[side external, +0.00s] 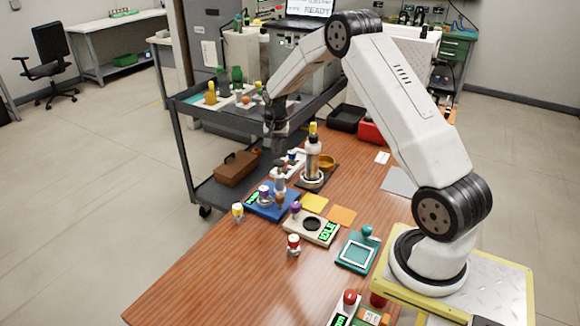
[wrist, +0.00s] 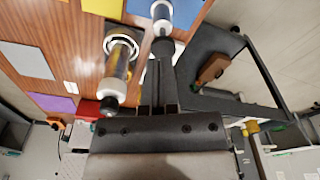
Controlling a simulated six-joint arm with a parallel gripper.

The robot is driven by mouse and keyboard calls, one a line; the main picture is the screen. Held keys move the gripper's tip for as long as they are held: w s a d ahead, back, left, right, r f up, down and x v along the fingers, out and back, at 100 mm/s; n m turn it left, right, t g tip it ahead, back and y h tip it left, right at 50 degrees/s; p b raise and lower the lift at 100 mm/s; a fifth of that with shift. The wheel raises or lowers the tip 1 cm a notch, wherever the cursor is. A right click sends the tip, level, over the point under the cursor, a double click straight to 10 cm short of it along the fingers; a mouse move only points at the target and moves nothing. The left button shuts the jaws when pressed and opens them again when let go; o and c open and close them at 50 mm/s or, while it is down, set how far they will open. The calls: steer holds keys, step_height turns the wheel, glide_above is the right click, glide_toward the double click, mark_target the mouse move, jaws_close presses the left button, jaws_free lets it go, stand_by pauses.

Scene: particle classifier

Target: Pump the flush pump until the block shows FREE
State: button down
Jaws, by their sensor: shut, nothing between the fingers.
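A blue block (side external: 262,207) sits on the wooden table with a small green display (side external: 252,198) on its left side, whose text is too small to read. A pale upright cylinder (side external: 279,183), apparently the flush pump, stands at the block's back right; it also shows as a white cylinder with a dark band in the wrist view (wrist: 162,12). My gripper (side external: 279,158) points down, shut and empty, directly over the cylinder's top. In the wrist view the dark fingertips (wrist: 162,48) meet the cylinder's near end; I cannot tell whether they touch.
A dark cart (side external: 196,135) borders the table's left. The table's front left is clear.

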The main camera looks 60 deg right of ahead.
mark_target(279, 162)
steer(key=shift+d, duration=0.1)
steer(key=shift+w+d+r, duration=0.35)
steer(key=shift+d+r, duration=0.05)
steer(key=shift+d, duration=0.25)
steer(key=shift+w+d+r, duration=0.35)
steer(key=shift+d+r, duration=0.05)
steer(key=shift+d, duration=0.25)
steer(key=shift+f, duration=0.1)
steer(key=shift+w+d+f, duration=0.1)
steer(key=shift+d+f, duration=0.1)
steer(key=shift+f, duration=1.5)
steer(key=shift+w+d+f, duration=0.1)
steer(key=shift+d+f, duration=0.05)
steer(key=shift+f, duration=1.55)
steer(key=shift+f, duration=0.15)
